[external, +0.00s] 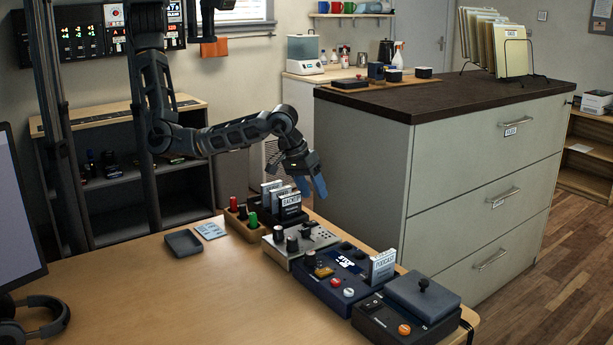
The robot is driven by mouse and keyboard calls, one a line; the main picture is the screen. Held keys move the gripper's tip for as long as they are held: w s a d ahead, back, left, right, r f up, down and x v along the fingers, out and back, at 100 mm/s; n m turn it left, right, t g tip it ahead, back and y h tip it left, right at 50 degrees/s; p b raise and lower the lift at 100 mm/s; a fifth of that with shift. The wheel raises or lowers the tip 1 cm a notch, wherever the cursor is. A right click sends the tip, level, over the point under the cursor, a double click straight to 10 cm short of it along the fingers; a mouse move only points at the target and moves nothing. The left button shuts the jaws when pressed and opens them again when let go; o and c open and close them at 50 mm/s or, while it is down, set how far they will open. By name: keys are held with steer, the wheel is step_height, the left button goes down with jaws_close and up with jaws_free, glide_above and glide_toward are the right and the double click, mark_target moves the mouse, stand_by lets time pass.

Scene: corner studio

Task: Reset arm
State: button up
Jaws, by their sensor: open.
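My arm reaches across from the left in the external view, bent at its elbow above the back of the wooden desk (150,285). My gripper (312,187) points down with its blue fingers apart. It is open, and I see nothing between the fingers. It hangs above and slightly right of a wooden holder (240,228) with red and green cylinders and upright labelled cards (290,202). From this angle I cannot tell the exact gap between fingertips and cards.
A row of devices runs along the desk's right edge: a grey box (300,242), a blue box (330,285) and a dark box (405,310). A tall drawer cabinet (470,190) stands close behind. A small dark tray (183,243) lies left; the desk's middle is clear.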

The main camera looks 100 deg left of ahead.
steer(key=s+a+f+m+t+y, duration=0.1)
steer(key=a+m+t, duration=0.15)
steer(key=a, duration=0.85)
steer(key=s+a+f+m+t+y, duration=0.1)
steer(key=a+m+t+y, duration=0.15)
steer(key=a, duration=0.95)
steer(key=s+a+m+t+h, duration=0.1)
steer(key=s+a+m+t, duration=0.15)
steer(key=s+a, duration=0.3)
steer(key=s+m+t+h, duration=0.25)
steer(key=s+m, duration=0.25)
steer(key=s, duration=1.5)
steer(key=s+d+r, duration=0.4)
steer(key=s+r, duration=0.1)
steer(key=s, duration=0.3)
steer(key=s+d+r+h, duration=0.1)
steer(key=s+d+r, duration=0.3)
steer(key=s+r, duration=0.2)
steer(key=shift+s+d+r+n+t+b, duration=0.15)
steer(key=shift+s+r+n+t+b, duration=0.15)
steer(key=shift+s, duration=0.95)
steer(key=shift+f, duration=0.1)
